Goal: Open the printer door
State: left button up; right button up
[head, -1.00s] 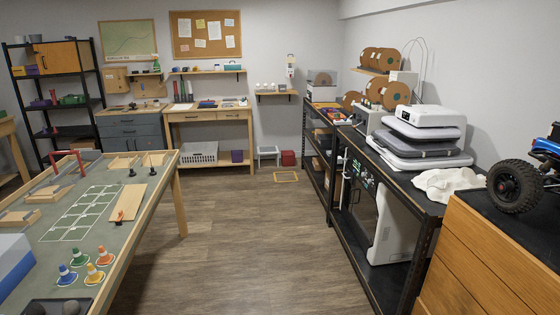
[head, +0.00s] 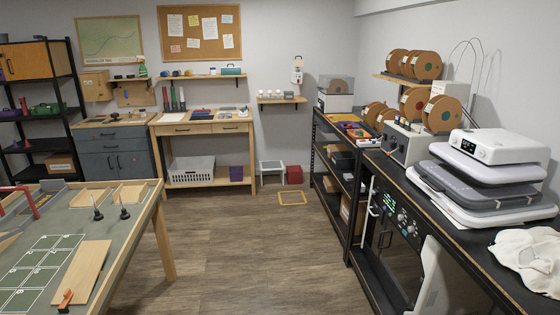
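No part labelled as a printer can be read. A dark-fronted machine (head: 388,235) with a panel of coloured controls (head: 402,214) stands under the black bench at the right. A pale upright handle (head: 373,198) shows at its left edge, and its front seems shut, seen at a steep angle. A white machine with a clear cover (head: 336,84) stands at the far end of the bench row, with a brown spool inside. I cannot tell which of them is the printer. Neither of my grippers is in view.
The wood floor (head: 235,255) is clear between the left work table (head: 160,215) and the black bench (head: 395,170). A yellow floor frame (head: 293,198), a red box (head: 294,174) and a step stool (head: 271,171) lie ahead.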

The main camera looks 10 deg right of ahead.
aim_at(404, 265)
jog(key=i+z, duration=0.25)
jog(key=i, duration=0.3)
jog(key=i+z, duration=0.25)
jog(key=i, duration=0.3)
jog(key=i+j+z, duration=0.25)
jog(key=i, duration=0.3)
